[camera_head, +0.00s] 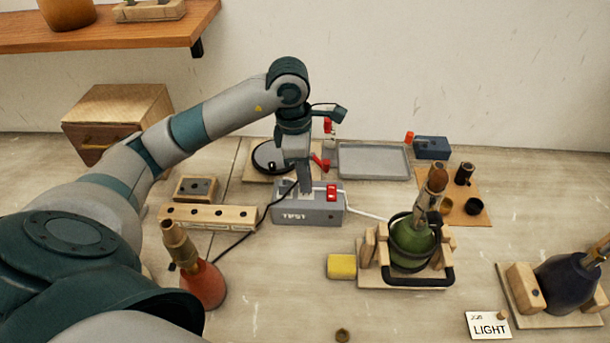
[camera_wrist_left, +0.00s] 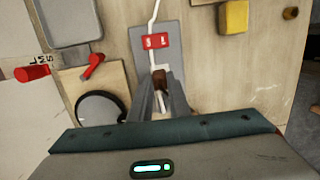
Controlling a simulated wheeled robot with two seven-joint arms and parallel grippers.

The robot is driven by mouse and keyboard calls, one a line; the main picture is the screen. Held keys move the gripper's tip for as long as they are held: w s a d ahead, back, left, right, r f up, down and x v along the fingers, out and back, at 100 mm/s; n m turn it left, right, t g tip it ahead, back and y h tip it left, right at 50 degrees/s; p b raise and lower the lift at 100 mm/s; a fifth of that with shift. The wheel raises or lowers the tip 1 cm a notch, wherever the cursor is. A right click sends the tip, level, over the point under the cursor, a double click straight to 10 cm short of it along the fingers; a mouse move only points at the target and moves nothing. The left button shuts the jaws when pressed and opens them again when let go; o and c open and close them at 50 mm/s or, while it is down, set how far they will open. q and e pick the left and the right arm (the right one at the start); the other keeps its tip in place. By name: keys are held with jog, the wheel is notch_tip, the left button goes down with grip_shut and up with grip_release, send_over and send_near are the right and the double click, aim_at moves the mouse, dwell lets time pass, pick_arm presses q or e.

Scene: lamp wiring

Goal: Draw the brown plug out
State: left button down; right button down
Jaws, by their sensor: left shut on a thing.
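The grey test box (camera_head: 308,212) stands on the table near the middle, with a red switch (camera_head: 331,192) on top. My left gripper (camera_head: 305,188) points down at the left part of the box's top. In the left wrist view the gripper (camera_wrist_left: 161,100) is shut on the brown plug (camera_wrist_left: 159,76), which shows between the fingers just beside the red switch (camera_wrist_left: 155,41). In the head view the fingers hide the plug. I cannot tell whether the plug's pins are still in the box. My right gripper is not in view.
A white cord (camera_head: 368,215) runs from the box towards the green lamp (camera_head: 412,245) in its wooden stand. A wooden power strip (camera_head: 208,216) lies left, a grey tray (camera_head: 374,162) behind. A red lamp base (camera_head: 204,285) and yellow block (camera_head: 341,266) stand in front.

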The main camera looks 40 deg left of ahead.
pick_arm(q)
jog(key=shift+r, duration=0.2)
jog(key=shift+r+p, duration=0.95)
jog(key=shift+r, duration=1)
